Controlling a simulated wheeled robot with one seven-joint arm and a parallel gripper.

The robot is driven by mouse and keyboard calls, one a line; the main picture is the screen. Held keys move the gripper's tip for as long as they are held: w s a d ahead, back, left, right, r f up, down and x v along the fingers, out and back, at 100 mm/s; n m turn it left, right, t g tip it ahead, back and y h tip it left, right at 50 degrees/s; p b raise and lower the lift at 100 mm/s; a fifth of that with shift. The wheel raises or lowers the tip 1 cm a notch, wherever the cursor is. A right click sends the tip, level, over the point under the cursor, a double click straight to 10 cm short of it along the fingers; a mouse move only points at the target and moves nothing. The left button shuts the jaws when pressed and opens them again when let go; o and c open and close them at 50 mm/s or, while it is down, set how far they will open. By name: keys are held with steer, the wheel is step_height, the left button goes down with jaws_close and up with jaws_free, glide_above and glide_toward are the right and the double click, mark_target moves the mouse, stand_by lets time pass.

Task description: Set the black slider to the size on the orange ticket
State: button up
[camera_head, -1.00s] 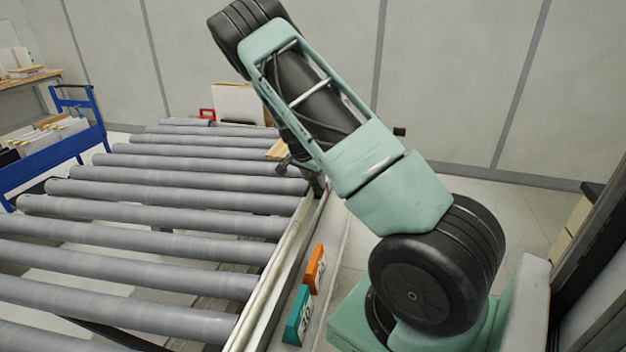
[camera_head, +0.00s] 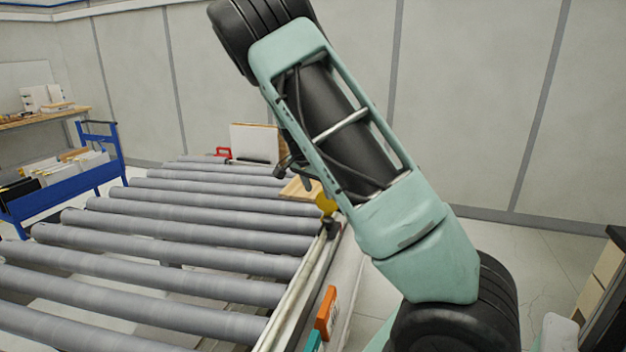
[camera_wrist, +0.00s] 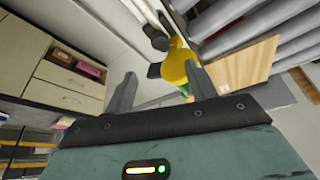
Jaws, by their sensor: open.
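The orange ticket (camera_head: 327,312) stands on the side of the roller table's rail, seen nearly edge-on; I cannot read its size. A small black block (camera_head: 332,229), apparently the black slider, sits on the rail below a yellow round piece (camera_head: 326,204). In the wrist view my gripper (camera_wrist: 162,88) is open, its two grey fingers apart and nothing held. The yellow piece (camera_wrist: 176,62) shows beyond and between the fingers, with black parts (camera_wrist: 155,38) beside it. I cannot tell how far away they are. In the head view my arm hides the gripper.
A teal ticket (camera_head: 314,341) stands below the orange one. Grey rollers (camera_head: 190,238) fill the left, with a wooden board (camera_head: 300,189) near the far end. A blue cart (camera_head: 65,185) stands at left. Drawers (camera_wrist: 68,75) show in the wrist view.

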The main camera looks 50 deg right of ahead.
steer(key=shift+v, duration=2.4)
steer(key=s+a+f+n+y, duration=0.15)
steer(key=a+n, duration=0.25)
steer(key=a, duration=0.7)
steer(key=s+a+f+n+y, duration=0.1)
steer(key=s+a+n+y, duration=0.3)
steer(key=a, duration=0.7)
steer(key=s+a+f+n, duration=0.1)
steer(key=a+n, duration=0.4)
steer(key=a, duration=0.5)
steer(key=s+a+n, duration=0.6)
steer(key=s, duration=0.4)
steer(key=s+a+r+n, duration=0.1)
steer(key=s+a+n, duration=0.5)
steer(key=s, duration=0.4)
steer(key=shift+s+a+n+b, duration=0.15)
steer(key=shift+a+n+b, duration=0.2)
steer(key=shift+a, duration=0.25)
steer(key=shift+h, duration=0.25)
